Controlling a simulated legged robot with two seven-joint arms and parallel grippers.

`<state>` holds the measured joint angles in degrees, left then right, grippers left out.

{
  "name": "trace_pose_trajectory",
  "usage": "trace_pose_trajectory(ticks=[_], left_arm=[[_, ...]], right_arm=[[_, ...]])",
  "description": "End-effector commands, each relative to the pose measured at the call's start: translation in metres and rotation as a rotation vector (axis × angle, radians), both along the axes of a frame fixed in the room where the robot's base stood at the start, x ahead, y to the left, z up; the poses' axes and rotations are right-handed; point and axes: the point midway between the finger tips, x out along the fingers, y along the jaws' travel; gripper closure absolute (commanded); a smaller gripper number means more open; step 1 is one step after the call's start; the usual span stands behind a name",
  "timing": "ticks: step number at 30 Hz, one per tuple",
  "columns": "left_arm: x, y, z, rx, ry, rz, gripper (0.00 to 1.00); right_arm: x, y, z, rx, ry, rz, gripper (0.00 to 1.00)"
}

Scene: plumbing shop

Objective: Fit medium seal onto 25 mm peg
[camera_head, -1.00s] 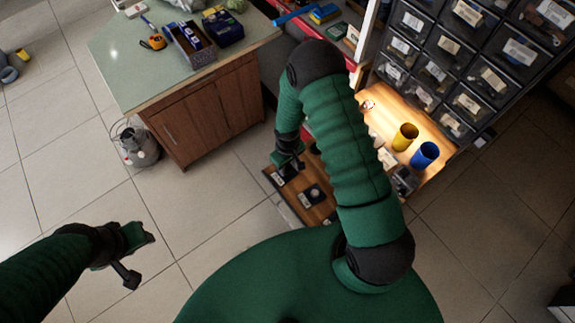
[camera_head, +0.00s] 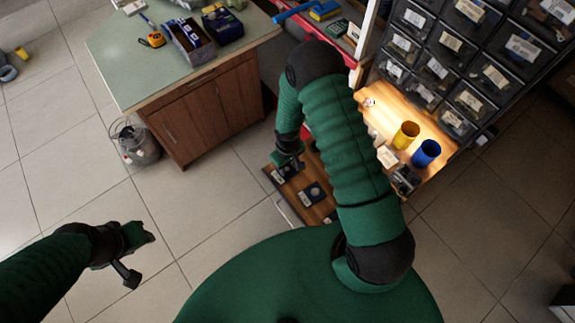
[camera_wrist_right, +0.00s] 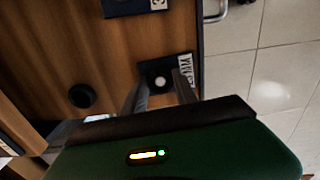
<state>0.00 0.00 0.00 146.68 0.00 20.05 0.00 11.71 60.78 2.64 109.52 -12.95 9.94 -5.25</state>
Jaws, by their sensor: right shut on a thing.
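My right gripper (camera_head: 287,165) is over the wooden board (camera_head: 300,212), low at the shelf's left end. In the right wrist view its two fingers (camera_wrist_right: 160,82) are a little apart, one on each side of a pale round peg top (camera_wrist_right: 160,81) on a dark square base (camera_wrist_right: 182,62) with a white label. The fingers are shut on a dark ring, which I take to be the medium seal; it barely stands out against the base, and whether it sits around the peg or above it I cannot tell.
A loose black ring (camera_wrist_right: 82,95) lies on the board. Another labelled dark base (camera_wrist_right: 125,5) is at its edge. A yellow cup (camera_head: 406,135) and a blue cup (camera_head: 426,153) stand on the lit shelf, below black parts drawers (camera_head: 480,75).

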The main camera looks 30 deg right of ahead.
Motion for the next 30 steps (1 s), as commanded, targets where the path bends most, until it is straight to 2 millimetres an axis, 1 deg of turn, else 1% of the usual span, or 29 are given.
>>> trace_pose_trajectory(ticks=[6,7,9,19,30], left_arm=[[0.000,0.000,-0.004,0.000,0.000,0.000,0.61],[0.000,0.000,-0.004,0.000,0.000,0.000,0.61],[0.000,0.000,-0.003,0.000,0.000,0.000,0.61],[0.000,0.000,-0.001,0.000,0.000,0.000,0.61],[0.000,0.000,0.029,0.000,0.000,0.000,0.61]], right_arm=[[0.000,0.000,-0.005,0.000,0.000,0.000,1.00],[0.000,0.000,-0.005,0.000,0.000,0.000,0.64],[0.000,0.000,-0.005,0.000,0.000,0.000,0.57],[0.000,0.000,-0.002,0.000,-0.001,0.000,0.57],[0.001,0.000,0.033,0.000,-0.002,0.000,0.57]])
